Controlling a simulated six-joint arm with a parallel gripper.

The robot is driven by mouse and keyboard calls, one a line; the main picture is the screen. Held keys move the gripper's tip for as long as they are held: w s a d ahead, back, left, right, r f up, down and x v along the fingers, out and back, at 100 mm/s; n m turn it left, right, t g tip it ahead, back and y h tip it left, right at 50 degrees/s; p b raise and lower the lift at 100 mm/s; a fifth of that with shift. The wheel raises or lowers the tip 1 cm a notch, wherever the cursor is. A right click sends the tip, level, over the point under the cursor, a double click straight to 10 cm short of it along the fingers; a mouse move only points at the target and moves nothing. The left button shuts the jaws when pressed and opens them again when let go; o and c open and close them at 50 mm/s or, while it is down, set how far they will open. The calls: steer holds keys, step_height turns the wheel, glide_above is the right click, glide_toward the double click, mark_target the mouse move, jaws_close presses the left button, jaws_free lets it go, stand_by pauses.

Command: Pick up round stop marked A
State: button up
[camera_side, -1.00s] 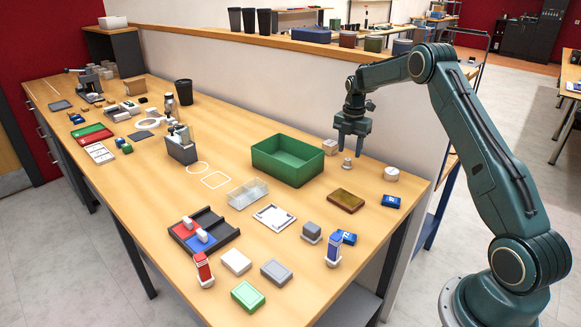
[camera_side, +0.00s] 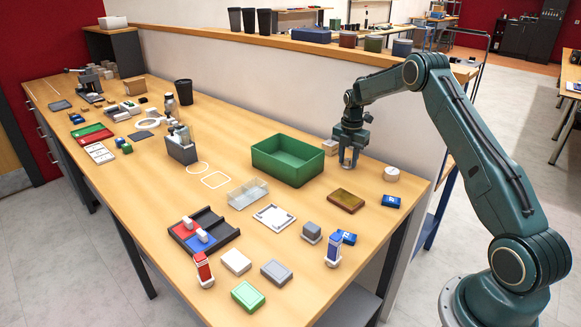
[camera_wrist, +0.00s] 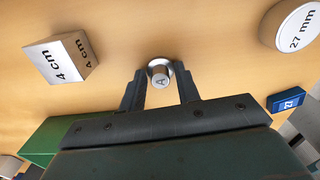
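The round stop marked A (camera_wrist: 160,79) is a small metal cylinder with a wider base, upright on the wooden table. In the side view the stop (camera_side: 348,163) shows low between my fingers, partly covered by them. My gripper (camera_side: 349,164) points down over it. In the wrist view my gripper (camera_wrist: 160,78) is open, one finger on each side of the stop, with narrow gaps visible.
A 4 cm block (camera_wrist: 62,59) stands left of the stop in the wrist view. A round 27 mm piece (camera_wrist: 294,25) and a blue box (camera_wrist: 286,99) lie to the right. A green bin (camera_side: 287,162) stands nearby, with a brown tray (camera_side: 346,201) in front.

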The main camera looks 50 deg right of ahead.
mark_target(348, 159)
jaws_close()
step_height(348, 159, up, 20)
stand_by(0.8)
stand_by(0.5)
